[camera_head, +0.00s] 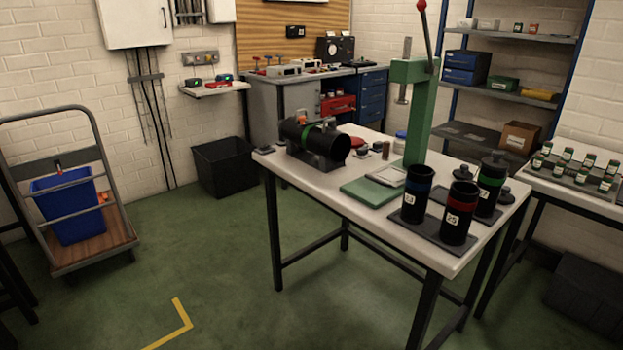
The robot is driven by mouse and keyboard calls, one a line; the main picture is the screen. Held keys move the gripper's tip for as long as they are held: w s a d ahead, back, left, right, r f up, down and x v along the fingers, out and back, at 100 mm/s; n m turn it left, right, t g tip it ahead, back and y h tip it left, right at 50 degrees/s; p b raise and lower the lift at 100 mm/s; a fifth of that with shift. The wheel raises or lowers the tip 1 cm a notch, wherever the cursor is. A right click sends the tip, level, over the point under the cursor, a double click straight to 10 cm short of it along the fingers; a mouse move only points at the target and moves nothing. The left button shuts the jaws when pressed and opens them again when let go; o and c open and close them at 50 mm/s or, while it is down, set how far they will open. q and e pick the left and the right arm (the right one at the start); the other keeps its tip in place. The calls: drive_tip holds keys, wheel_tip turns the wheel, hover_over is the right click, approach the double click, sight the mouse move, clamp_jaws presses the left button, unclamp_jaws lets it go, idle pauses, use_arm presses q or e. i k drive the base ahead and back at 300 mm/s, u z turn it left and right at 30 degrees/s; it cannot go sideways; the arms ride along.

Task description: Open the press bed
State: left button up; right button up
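A green press stands on the white-topped table, with a tall column (419,125) and a lever (428,40) ending in a red knob. Its grey ram (405,80) hangs well above the bed. The press bed, a flat green base (366,192), lies on the table left of the column. A pale flat plate (387,176) rests on the bed. I cannot tell how the plate is held. Neither of my grippers is in view, and nothing of my arms shows.
A black cylinder (328,141) lies in a cradle on the table (300,176). A trolley with a blue bin (66,205) is at left. The green floor before the table is clear.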

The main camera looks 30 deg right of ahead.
sight(388, 177)
drive_tip(key=i, duration=3.3)
drive_tip(key=z, duration=2.75)
